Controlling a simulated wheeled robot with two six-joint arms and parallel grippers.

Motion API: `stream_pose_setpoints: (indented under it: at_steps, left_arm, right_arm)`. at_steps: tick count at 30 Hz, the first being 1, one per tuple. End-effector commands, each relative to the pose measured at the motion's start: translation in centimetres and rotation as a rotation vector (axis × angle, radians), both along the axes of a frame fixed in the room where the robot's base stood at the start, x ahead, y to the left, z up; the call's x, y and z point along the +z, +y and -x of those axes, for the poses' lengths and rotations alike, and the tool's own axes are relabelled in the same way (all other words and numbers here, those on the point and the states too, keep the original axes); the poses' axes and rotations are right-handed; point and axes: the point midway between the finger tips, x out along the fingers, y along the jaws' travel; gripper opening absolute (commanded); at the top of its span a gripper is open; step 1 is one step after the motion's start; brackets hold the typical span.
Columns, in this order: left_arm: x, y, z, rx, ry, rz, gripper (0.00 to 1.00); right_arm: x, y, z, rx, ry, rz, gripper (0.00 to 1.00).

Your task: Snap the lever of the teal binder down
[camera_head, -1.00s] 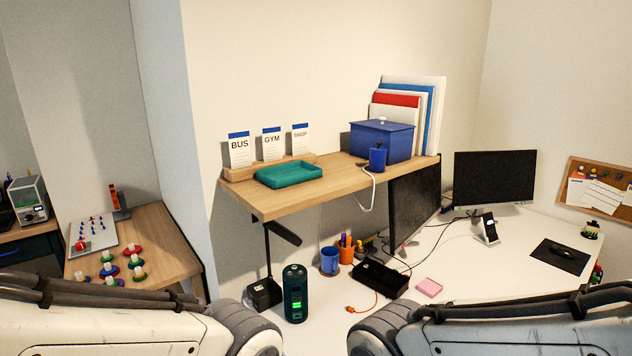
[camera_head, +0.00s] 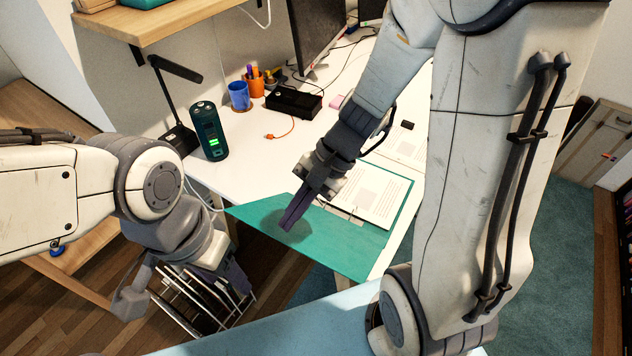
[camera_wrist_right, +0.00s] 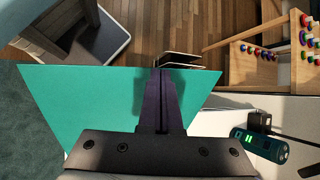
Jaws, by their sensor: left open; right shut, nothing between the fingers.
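The teal binder (camera_head: 345,243) lies open on the white desk, with a printed page (camera_head: 362,197) on its inner side and its teal cover reaching past the desk's front edge. The bare cover fills the middle of the right wrist view (camera_wrist_right: 75,100). My right gripper (camera_head: 288,226) is shut and empty, pointing down over the cover and casting a shadow on it; its fingers show in the right wrist view (camera_wrist_right: 160,80). I cannot tell whether they touch. Metal parts show at the page's edge, but the lever is not clear, partly behind my gripper. My left gripper (camera_head: 225,280) is open, low beyond the desk edge.
A dark green canister (camera_head: 210,131), a black lamp (camera_head: 178,105), a blue cup (camera_head: 239,96), an orange pen cup (camera_head: 255,86) and a black box (camera_head: 293,103) stand farther back. A wire rack-like object (camera_head: 190,310) is below my left gripper.

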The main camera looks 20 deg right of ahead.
Motion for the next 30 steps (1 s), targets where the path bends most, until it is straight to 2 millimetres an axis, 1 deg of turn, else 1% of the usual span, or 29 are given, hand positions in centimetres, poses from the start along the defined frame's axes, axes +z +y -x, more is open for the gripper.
stream_pose_setpoints:
  at_steps: [1, 5, 8, 9, 13, 15, 18, 21, 24, 27, 30]
  left_arm:
    - [-0.9, 0.0, 0.0, 0.0, 0.0, 0.0, 0.57]
    - [-1.8, 0.0, 0.0, 0.0, 0.0, 0.0, 0.57]
    - [-2.5, 0.0, 0.0, 0.0, 0.0, 0.0, 0.57]
    - [-2.9, 0.0, 0.0, 0.0, 0.0, 0.0, 0.57]
    - [-3.7, 0.0, 0.0, -0.001, 0.0, 0.0, 0.57]
    - [-4.1, 0.0, 0.0, -0.001, 0.0, 0.0, 0.57]
    - [-4.5, 0.0, 0.0, -0.001, 0.0, 0.0, 0.57]
    - [-4.8, 0.0, 0.0, -0.001, 0.0, 0.0, 0.57]
    - [-4.9, 0.0, 0.0, -0.001, 0.0, 0.0, 0.57]
    - [-4.9, 0.0, 0.0, -0.001, 0.0, 0.0, 0.57]
    - [-4.8, 0.0, 0.0, -0.001, 0.0, 0.0, 0.57]
  right_arm:
    - [-1.4, -1.1, -1.3, -0.122, 0.038, -0.032, 0.0]
    - [-3.3, -3.8, -4.1, -0.399, 0.11, -0.115, 0.0]
    - [-4.9, -6.4, -6.2, -0.611, 0.159, -0.181, 0.0]
    - [-5.6, -7.7, -6.9, -0.695, 0.176, -0.208, 0.0]
    - [-7.8, -12.0, -8.8, -0.962, 0.226, -0.295, 0.0]
    - [-8.9, -14.2, -9.4, -1.086, 0.246, -0.337, 0.0]
    - [-10.1, -17.0, -9.9, -1.23, 0.266, -0.388, 0.0]
    - [-11.0, -18.9, -10.1, -1.325, 0.278, -0.421, 0.0]
    - [-11.4, -20.0, -10.1, -1.377, 0.283, -0.439, 0.0]
    - [-11.5, -20.4, -10.1, -1.395, 0.284, -0.445, 0.0]
    - [-11.5, -20.4, -10.1, -1.394, 0.284, -0.445, 0.0]
